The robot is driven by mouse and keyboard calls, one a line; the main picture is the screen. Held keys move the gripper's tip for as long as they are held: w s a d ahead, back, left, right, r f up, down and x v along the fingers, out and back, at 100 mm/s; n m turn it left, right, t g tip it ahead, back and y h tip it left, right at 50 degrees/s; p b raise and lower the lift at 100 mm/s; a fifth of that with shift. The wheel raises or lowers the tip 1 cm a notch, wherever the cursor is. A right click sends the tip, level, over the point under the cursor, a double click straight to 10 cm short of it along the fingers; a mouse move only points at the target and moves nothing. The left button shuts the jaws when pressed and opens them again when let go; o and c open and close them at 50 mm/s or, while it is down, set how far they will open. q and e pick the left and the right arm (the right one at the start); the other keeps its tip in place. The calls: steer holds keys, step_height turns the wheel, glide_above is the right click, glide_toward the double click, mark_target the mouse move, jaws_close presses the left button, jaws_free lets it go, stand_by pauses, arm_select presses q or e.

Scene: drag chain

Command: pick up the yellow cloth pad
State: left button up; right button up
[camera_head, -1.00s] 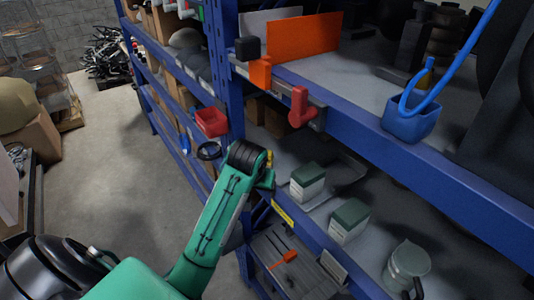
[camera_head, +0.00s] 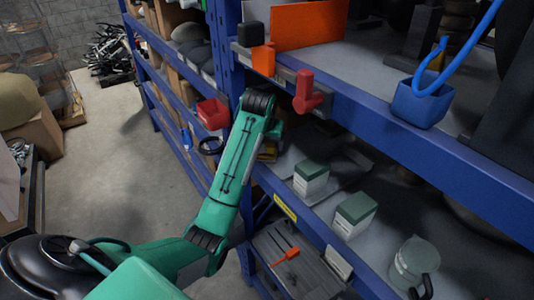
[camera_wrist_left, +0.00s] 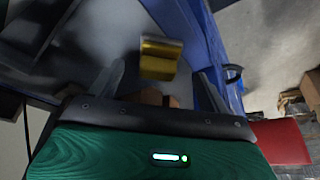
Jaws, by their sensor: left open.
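The yellow cloth pad (camera_wrist_left: 160,60) shows in the left wrist view, ahead of my left gripper (camera_wrist_left: 160,72) and between the lines of its two fingers. The fingers stand apart, with nothing held between them. In the head view, a small yellow patch (camera_head: 268,152), seemingly the pad, shows beside the end of my left arm, at the left end of the middle shelf. The arm hides most of the left gripper there. I cannot tell how far the fingertips are from the pad. My right gripper is in neither view.
A blue shelf post (camera_head: 230,70) stands close behind my left arm. Above is a shelf edge with a red clamp (camera_head: 308,92). Two green-and-white boxes (camera_head: 311,178) (camera_head: 354,214) and a glass jar (camera_head: 412,262) stand right on the middle shelf. A red bin (camera_head: 212,113) is left of the post.

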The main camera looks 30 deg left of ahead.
mark_target(267, 145)
arm_select(q)
steer(key=shift+w+a, duration=0.25)
steer(key=shift+w, duration=0.25)
steer(key=shift+w+a, duration=0.2)
steer(key=shift+w, duration=0.3)
steer(key=shift+w+f+p, duration=0.1)
steer(key=shift+p, duration=0.3)
steer(key=p+x, duration=0.1)
steer(key=x, duration=0.2)
steer(key=shift+f+p, duration=0.2)
steer(key=shift+p, duration=0.2)
steer(key=shift+w+a+f, duration=0.15)
steer(key=shift+w+f, duration=0.1)
steer(key=shift+f, duration=0.35)
steer(key=c, duration=1.2)
steer(key=shift+o, duration=0.2)
steer(key=shift+r, duration=0.15)
